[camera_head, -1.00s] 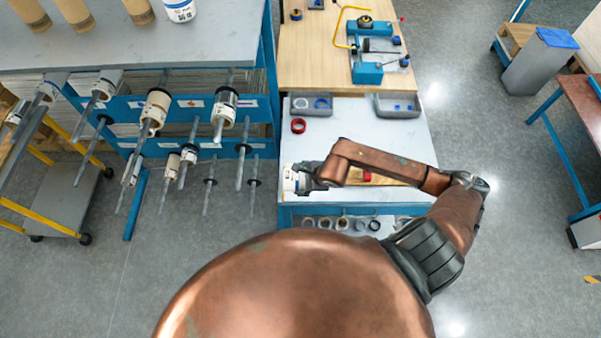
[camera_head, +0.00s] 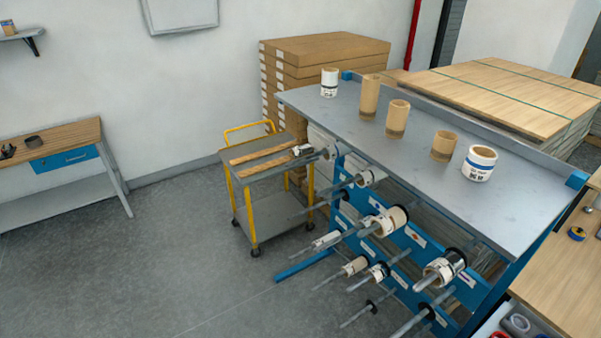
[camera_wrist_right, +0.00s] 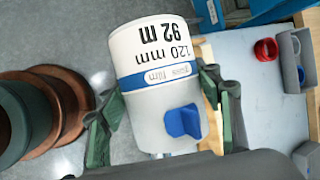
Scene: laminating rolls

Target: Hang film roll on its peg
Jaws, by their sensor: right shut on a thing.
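In the right wrist view, my right gripper (camera_wrist_right: 165,118) is shut on a white film roll (camera_wrist_right: 150,52). The roll has a blue band and a printed label reading "120 mm" and "92 m", upside down. A blue piece (camera_wrist_right: 183,121) shows at its near part. The green fingers press on either side of it. In the head view, a blue rack (camera_head: 403,243) carries several grey pegs; some hold rolls, such as a cream roll (camera_head: 390,221) and a black-and-white roll (camera_head: 447,265). A lower peg (camera_head: 362,314) holds no roll. Neither gripper shows in the head view.
The grey rack top (camera_head: 385,140) bears several cardboard cores and a white roll with a blue band (camera_head: 480,163). A yellow-framed cart (camera_head: 268,160) stands left of the rack. A red ring (camera_wrist_right: 266,49) lies on the bench in the wrist view.

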